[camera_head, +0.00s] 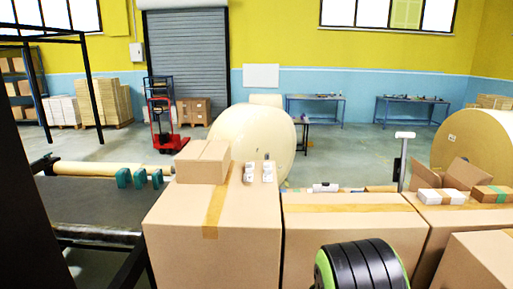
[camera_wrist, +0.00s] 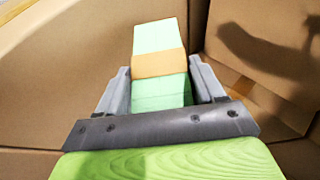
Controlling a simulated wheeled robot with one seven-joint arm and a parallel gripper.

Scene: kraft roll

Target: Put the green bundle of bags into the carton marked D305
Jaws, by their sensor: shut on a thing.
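In the wrist view, my gripper (camera_wrist: 160,70) is shut on the pale green bundle of bags (camera_wrist: 160,38), which has a tan band around its middle. The bundle sticks out beyond the fingertips. Brown cardboard walls (camera_wrist: 60,70) lie around and beyond it, with a shadow on the right-hand panel. I cannot tell how deep the bundle is between these walls, or whether it touches them. No D305 mark can be read in either view. The head view shows neither the gripper nor the green bundle.
In the head view, large taped cartons (camera_head: 250,230) fill the front. A small carton (camera_head: 203,160) and small white items (camera_head: 268,172) stand on one. At right are an open-flapped carton (camera_head: 421,178), a white bundle (camera_head: 440,197) and a brown bundle (camera_head: 492,194) with a green band.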

